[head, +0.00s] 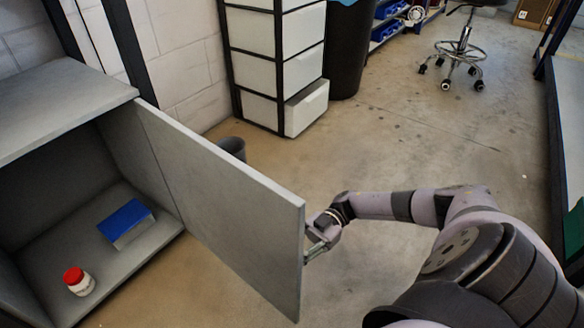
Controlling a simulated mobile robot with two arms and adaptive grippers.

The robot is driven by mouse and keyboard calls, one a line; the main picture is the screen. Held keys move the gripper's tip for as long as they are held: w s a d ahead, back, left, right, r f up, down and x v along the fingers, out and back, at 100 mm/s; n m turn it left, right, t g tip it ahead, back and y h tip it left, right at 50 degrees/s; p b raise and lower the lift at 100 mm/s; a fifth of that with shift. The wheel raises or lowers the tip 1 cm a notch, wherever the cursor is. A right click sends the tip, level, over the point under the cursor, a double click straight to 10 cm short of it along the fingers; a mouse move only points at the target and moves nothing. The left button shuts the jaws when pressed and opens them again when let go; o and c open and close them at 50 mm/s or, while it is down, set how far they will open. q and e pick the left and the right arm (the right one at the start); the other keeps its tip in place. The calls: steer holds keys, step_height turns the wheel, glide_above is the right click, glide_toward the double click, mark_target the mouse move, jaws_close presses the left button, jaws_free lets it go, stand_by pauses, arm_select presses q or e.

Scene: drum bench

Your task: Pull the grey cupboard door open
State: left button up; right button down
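The grey cupboard door (220,195) stands wide open in the head view, swung out to the right from its hinge side beside the cupboard (62,112). My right gripper (309,257) is at the door's free edge, low on its far side, with my arm reaching in from the right. The door hides part of the fingertips, so I cannot tell whether they are shut on anything. Inside the open cupboard lie a blue and white box (126,221) and a white jar with a red lid (79,281). My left gripper is out of view.
A white drawer unit (278,65) stands against the wall behind the door, with one lower drawer pulled out a little. A dark bin (232,147) is just behind the door. A wheeled stool (461,50) stands at the back. The middle floor is clear.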

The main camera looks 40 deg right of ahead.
steer(key=shift+d+f, duration=0.1)
steer(key=shift+d, duration=0.15)
steer(key=c, duration=1.7)
jaws_free()
steer(key=shift+w, duration=0.1)
steer(key=shift+w+d, duration=0.2)
steer(key=shift+d, duration=1.65)
steer(key=shift+w+d, duration=0.15)
steer(key=shift+d, duration=1.7)
